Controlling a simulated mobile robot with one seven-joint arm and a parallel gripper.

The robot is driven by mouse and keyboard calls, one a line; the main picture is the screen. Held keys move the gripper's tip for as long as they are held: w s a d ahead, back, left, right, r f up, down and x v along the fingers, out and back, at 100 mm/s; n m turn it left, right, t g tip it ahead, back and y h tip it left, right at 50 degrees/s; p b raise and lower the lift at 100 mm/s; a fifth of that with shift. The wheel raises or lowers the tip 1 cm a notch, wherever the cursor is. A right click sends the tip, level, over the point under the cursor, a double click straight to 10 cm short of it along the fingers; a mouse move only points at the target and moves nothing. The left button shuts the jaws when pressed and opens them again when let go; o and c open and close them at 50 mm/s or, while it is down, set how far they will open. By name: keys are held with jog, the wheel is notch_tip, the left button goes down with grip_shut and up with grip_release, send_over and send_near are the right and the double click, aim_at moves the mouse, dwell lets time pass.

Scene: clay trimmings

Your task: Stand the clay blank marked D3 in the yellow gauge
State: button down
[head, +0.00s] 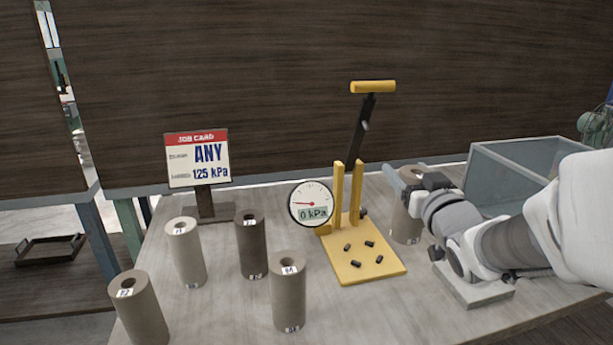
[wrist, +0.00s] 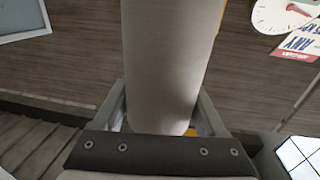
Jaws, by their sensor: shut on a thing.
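My gripper (head: 412,182) is shut on a grey-brown clay cylinder (head: 405,226), just right of the yellow gauge. In the wrist view this blank (wrist: 168,70) fills the space between the two fingers. No mark shows on it, so I cannot tell whether it is D3. It looks upright; whether its foot touches the table is unclear. The yellow gauge (head: 378,268) has a flat base with several dark pegs, two yellow posts, and a raised black lever with a yellow handle (head: 373,87). Its dial (head: 311,204) reads 0 kPa. No blank stands on its base.
Blanks with small, hard-to-read labels stand at left: front left (head: 140,315), pale (head: 188,255), dark (head: 251,250) and front middle (head: 288,300). A job card (head: 198,160) reads ANY, 125 kPa. A grey open bin (head: 515,165) is behind my arm at right.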

jog(key=w+a+f+b, duration=0.4)
jog(key=w+a+f, duration=0.1)
jog(key=f, duration=0.4)
jog(key=shift+w+a, duration=0.4)
jog(key=shift+a, duration=0.3)
jog(key=shift+f+b, duration=0.2)
jog(key=shift+b, duration=0.15)
grip_release()
